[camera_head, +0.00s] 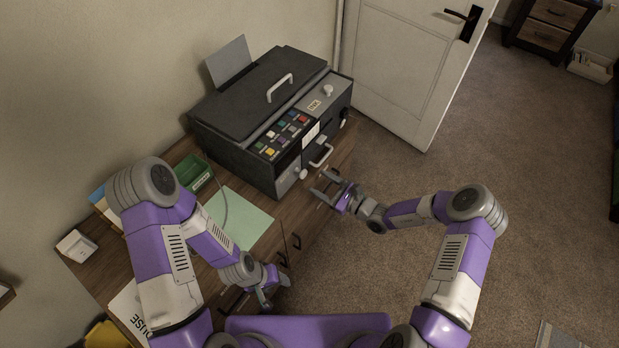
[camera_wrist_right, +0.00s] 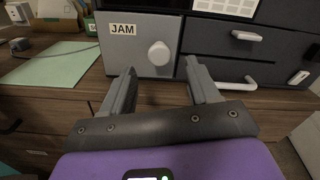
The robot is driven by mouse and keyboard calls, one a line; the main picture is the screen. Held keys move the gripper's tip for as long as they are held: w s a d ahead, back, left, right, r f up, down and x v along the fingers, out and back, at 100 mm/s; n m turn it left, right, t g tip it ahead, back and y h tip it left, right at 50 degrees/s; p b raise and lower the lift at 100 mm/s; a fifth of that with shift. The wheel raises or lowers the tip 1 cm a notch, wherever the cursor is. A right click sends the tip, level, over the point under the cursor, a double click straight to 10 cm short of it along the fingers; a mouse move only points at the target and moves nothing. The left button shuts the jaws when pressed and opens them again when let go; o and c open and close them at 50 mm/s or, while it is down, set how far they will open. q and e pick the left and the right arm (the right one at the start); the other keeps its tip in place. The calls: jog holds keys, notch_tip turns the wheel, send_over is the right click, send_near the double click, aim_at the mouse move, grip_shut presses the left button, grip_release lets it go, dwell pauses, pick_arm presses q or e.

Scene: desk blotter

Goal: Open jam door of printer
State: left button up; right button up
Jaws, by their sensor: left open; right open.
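The dark grey printer (camera_head: 265,85) stands on the wooden desk with its front facing the open floor. Its jam door (camera_head: 287,181) is the grey panel at the lower left of the front and looks shut. In the right wrist view the jam door (camera_wrist_right: 187,25) carries a "JAM" label (camera_wrist_right: 123,29) and a round white knob (camera_wrist_right: 158,53). My right gripper (camera_head: 322,185) is open and empty in front of the door; the knob appears just beyond and between its fingertips, apart from them. My left gripper (camera_head: 266,299) is open and low by the desk's front edge.
A white bar handle (camera_head: 322,156) sits on the printer's front beside the jam door. A green sheet (camera_head: 243,222) and a green box (camera_head: 191,172) lie on the desk. A white room door (camera_head: 405,70) stands behind the printer.

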aim_at(305, 175)
jog(key=x, duration=0.5)
jog(key=shift+b, duration=0.4)
grip_shut()
